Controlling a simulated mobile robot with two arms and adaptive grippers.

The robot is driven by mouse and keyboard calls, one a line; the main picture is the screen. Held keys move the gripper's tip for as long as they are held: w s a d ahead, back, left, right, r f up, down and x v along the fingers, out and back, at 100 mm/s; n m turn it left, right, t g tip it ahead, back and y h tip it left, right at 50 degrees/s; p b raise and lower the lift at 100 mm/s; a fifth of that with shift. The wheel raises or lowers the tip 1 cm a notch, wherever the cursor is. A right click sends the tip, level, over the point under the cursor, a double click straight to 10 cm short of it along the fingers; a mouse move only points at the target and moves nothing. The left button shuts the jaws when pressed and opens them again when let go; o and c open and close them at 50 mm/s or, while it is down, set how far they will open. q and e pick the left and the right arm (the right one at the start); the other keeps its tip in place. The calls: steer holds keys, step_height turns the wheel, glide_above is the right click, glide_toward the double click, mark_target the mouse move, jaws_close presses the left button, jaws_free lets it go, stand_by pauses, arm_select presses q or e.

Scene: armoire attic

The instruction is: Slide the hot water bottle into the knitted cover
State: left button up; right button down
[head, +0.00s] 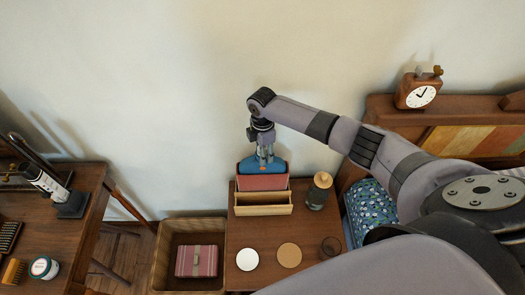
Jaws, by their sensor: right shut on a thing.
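My right gripper (264,155) points down over the small wooden table and is shut on the top of a blue hot water bottle (277,167). Only the upper part of the bottle shows. The reddish knitted cover (263,183) is directly below and in front of it, standing upright in a light wooden holder (263,210). The bottle's lower part is hidden by the cover; I cannot tell how deep inside it is. My left gripper is not in view.
On the table (228,240) are a lidded jar (320,190), a white disc (247,260), a tan disc (289,255) and a dark round cup (331,247). A wicker basket (163,262) holds a pink striped item (197,261). A desk (90,185) stands left, a bed with clock (419,93) right.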

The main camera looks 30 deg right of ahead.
steer(key=shift+a+f+b, duration=0.1)
steer(key=shift+f+b, duration=0.55)
steer(key=shift+f, duration=0.2)
stand_by(1.0)
steer(key=c, duration=1.3)
jaws_free()
steer(key=o, duration=0.4)
steer(key=shift+o, duration=0.2)
steer(key=shift+s+f, duration=0.15)
steer(key=shift+f, duration=0.05)
steer(key=shift+o, duration=0.9)
steer(key=shift+r, duration=0.1)
